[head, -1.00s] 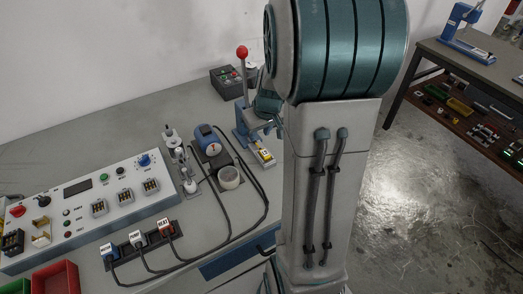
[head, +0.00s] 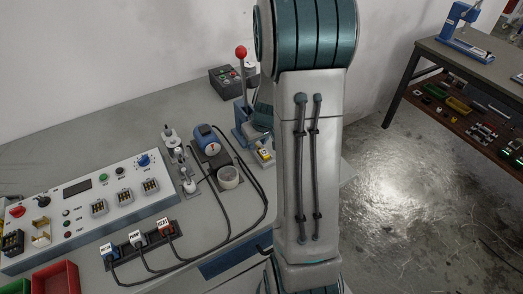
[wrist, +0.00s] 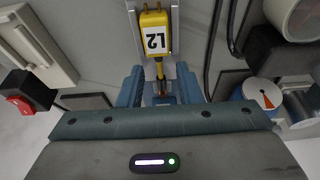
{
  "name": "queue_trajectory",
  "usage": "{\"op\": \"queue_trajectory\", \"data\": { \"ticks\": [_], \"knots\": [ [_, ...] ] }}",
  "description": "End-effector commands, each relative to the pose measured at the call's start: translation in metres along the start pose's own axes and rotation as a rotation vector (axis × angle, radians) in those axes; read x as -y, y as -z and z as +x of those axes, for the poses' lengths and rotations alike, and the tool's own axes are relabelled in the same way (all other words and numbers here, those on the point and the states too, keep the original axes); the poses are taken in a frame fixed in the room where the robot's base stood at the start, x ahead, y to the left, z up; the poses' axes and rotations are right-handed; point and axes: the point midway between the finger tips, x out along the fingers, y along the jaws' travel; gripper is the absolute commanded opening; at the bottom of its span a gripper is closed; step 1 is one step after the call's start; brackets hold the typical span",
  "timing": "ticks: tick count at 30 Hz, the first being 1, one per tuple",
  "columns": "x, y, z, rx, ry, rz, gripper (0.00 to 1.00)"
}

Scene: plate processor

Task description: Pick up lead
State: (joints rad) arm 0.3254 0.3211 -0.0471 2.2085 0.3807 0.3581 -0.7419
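The lead shows in the wrist view as a yellow plug (wrist: 154,32) with a white label reading L2 upside down. It lies in a pale metal holder (wrist: 131,6), its narrow tail pointing toward my gripper. My gripper (wrist: 160,90) shows as two blue fingers, set apart on either side of the tail's end. I see no clear contact between fingers and lead. In the head view the yellow plug (head: 264,154) sits near the bench's right edge; my arm hides much of the area around it.
A press with a red-knobbed lever (head: 241,52) stands beside the lead. A control panel (head: 90,205) fills the bench's left. A black box (head: 226,82) stands behind.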

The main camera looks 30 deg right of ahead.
Motion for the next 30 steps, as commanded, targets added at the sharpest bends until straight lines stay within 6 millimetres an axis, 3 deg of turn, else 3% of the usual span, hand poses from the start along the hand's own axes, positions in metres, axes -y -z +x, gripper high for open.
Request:
{"op": "queue_trajectory", "data": {
  "ticks": [1,4,17,23,30],
  "knots": [
    [0.0,0.0,0.0,0.0,0.0,0.0,0.26],
    [0.0,0.0,0.0,0.0,0.0,0.0,0.0],
    [0.0,0.001,-0.002,-0.001,0.0,-0.001,0.0],
    [0.0,0.006,-0.016,-0.004,-0.001,-0.002,0.0],
    [-0.001,-0.03,-0.024,-0.002,-0.001,0.004,0.0]
  ]
}}
